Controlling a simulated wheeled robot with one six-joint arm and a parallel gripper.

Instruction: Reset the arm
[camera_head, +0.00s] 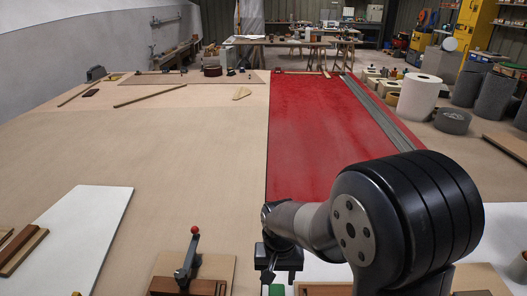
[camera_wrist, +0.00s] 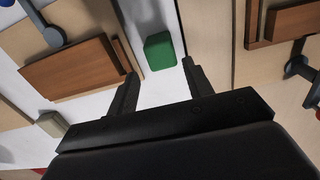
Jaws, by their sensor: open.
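My gripper (camera_head: 279,277) hangs at the bottom middle of the head view, at the end of my dark grey arm. In the wrist view my gripper (camera_wrist: 157,82) has its two black fingers spread apart, with nothing held between them. A green block (camera_wrist: 159,50) lies on a white surface beyond the fingertips, roughly in line with the gap. A bit of the green block (camera_head: 276,290) also shows at the bottom edge of the head view, beside the gripper. Whether the fingers are close above the surface cannot be told.
A brown wooden block (camera_wrist: 75,68) lies left of the fingers. A lever with a red knob (camera_head: 188,252) stands left of my gripper. A white board (camera_head: 80,235) lies at left. A red strip (camera_head: 307,135) crosses the wide table (camera_head: 190,150). White and grey rolls (camera_head: 418,98) stand right.

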